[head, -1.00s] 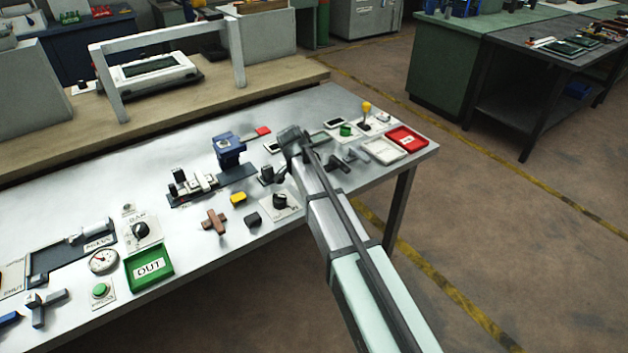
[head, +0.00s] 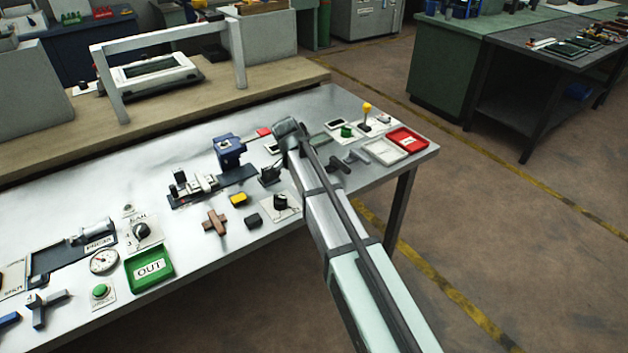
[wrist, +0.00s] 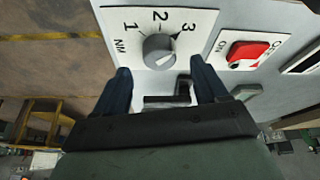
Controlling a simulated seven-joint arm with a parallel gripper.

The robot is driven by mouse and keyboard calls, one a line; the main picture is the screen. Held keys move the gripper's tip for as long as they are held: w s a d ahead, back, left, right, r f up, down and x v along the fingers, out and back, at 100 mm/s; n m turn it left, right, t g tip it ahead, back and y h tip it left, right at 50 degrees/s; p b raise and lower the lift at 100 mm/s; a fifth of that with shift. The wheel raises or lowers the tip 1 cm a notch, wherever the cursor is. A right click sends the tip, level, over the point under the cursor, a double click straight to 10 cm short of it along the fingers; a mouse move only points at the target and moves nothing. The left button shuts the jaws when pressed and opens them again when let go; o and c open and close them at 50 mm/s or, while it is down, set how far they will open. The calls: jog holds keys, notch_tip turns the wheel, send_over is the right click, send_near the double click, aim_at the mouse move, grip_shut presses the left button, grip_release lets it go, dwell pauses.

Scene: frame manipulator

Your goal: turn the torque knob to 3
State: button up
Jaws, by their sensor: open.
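In the wrist view, a round grey knob (wrist: 159,49) sits on a white plate marked 1, 2, 3 and NM. A pale mark shows on its lower right side; I cannot tell surely which number the knob points to. My gripper (wrist: 160,68) is open, its two dark blue fingers apart. The knob lies just beyond and between the fingertips in the picture; contact is not visible. In the head view, my arm hides part of the bench, and a black knob on a white plate (head: 281,203) stands left of it; I cannot tell whether it is the same knob.
A red rocker switch (wrist: 248,51) marked ON and OFF is right of the knob plate. A dark L-shaped piece (wrist: 183,92) shows between the fingers. On the bench are a BAR knob (head: 142,231), a green OUT tray (head: 150,282) and a red tray (head: 407,141).

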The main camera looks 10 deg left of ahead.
jog(key=v, duration=1)
jog(key=shift+r, duration=0.15)
jog(key=w+d+f, duration=0.2)
jog(key=w+d, duration=0.4)
jog(key=d, duration=0.3)
jog(key=w+d+f+g, duration=0.15)
jog(key=w+d, duration=0.35)
jog(key=d, duration=0.5)
jog(key=w+d+f+t, duration=0.1)
jog(key=w+d+f, duration=0.1)
jog(key=w+d, duration=0.55)
jog(key=s+d+f, duration=0.2)
jog(key=d+f, duration=0.3)
jog(key=s+d+f+n+g+y, duration=0.1)
jog(key=s+d+f+n+g, duration=0.15)
jog(key=s+f, duration=1.15)
jog(key=s+d+f+n+g, duration=0.1)
jog(key=s+f+g, duration=0.2)
jog(key=s+f, duration=1.1)
jog(key=s+f+n+g, duration=0.1)
jog(key=s+f, duration=0.4)
jog(key=s, duration=0.6)
jog(key=s+f+n+g+y, duration=0.1)
jog(key=s+f, duration=0.4)
jog(key=s, duration=0.6)
jog(key=s+f+n+g, duration=0.1)
jog(key=s+f, duration=0.4)
jog(key=s, duration=0.7)
jog(key=shift+g+y, duration=0.4)
jog(key=shift+g, duration=0.3)
